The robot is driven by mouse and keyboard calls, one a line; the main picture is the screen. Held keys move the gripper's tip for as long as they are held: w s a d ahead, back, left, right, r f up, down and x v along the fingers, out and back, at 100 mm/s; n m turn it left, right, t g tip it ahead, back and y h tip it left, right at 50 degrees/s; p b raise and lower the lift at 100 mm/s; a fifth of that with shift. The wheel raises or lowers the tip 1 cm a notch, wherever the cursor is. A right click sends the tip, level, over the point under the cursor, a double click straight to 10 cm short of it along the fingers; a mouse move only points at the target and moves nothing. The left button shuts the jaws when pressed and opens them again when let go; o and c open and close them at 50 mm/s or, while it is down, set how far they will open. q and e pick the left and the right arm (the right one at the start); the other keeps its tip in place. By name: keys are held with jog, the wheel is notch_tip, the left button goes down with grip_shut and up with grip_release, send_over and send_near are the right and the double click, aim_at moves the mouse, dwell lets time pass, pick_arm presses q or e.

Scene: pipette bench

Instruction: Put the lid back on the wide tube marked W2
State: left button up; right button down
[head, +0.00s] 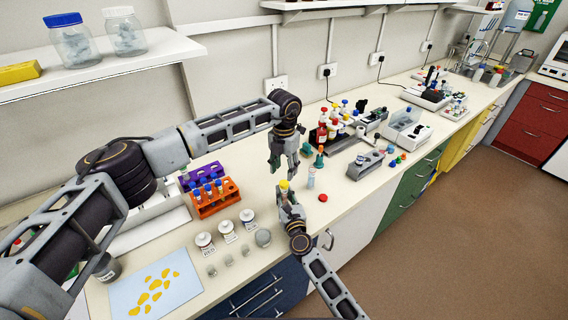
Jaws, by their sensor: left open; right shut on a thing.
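My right gripper (287,203) is shut on a small yellow-topped thing (284,185), which stands up between its fingers. The fingers hide its lower part, so I cannot tell whether it is a whole tube or only a lid. My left gripper (284,166) is open, points down and hangs just above the yellow top, apparently apart from it. A pale, bluish upright tube (310,179) stands on the bench just right of the grippers. A red round lid (323,198) lies on the bench near the front edge. I cannot read a W2 mark on any tube.
An orange rack (217,205) with blue-capped tubes and a purple rack (203,172) stand to the left. Several small jars, one a white-lidded jar (204,241), stand in front. A grey block (365,164) and bottles stand to the right. Bare bench surrounds the red lid.

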aim_at(284, 182)
pick_arm(q)
jog(key=shift+f, duration=2.85)
grip_shut()
jog(key=shift+m, duration=0.3)
jog(key=shift+m, duration=0.7)
jog(key=shift+o, duration=0.5)
grip_release()
